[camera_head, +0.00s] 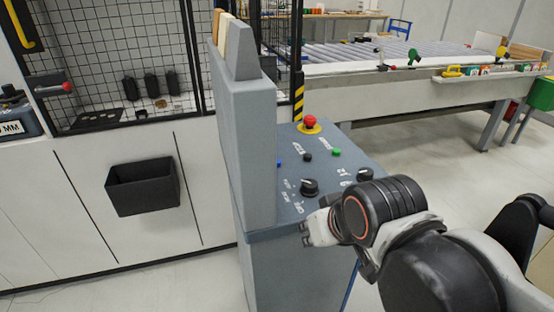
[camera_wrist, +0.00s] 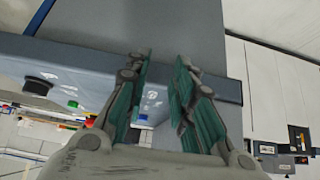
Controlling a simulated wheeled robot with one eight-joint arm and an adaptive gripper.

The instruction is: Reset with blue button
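The blue button (camera_head: 279,163) is a small dot at the left of the sloped control panel (camera_head: 322,180), close beside the tall grey upright panel. My gripper (camera_head: 306,230) is at the panel's near edge, to the lower right of the blue button and apart from it. Its fingertips are small and partly hidden by my wrist in the head view. In the wrist view my gripper (camera_wrist: 163,66) shows two green-padded fingers spread apart with nothing held between them.
The panel also has a red emergency stop (camera_head: 310,121), a green button (camera_head: 337,152) and black knobs (camera_head: 309,187). The tall grey upright (camera_head: 247,150) walls off the panel's left side. A black bin (camera_head: 143,186) hangs on the machine front. A roller table (camera_head: 400,85) stands behind.

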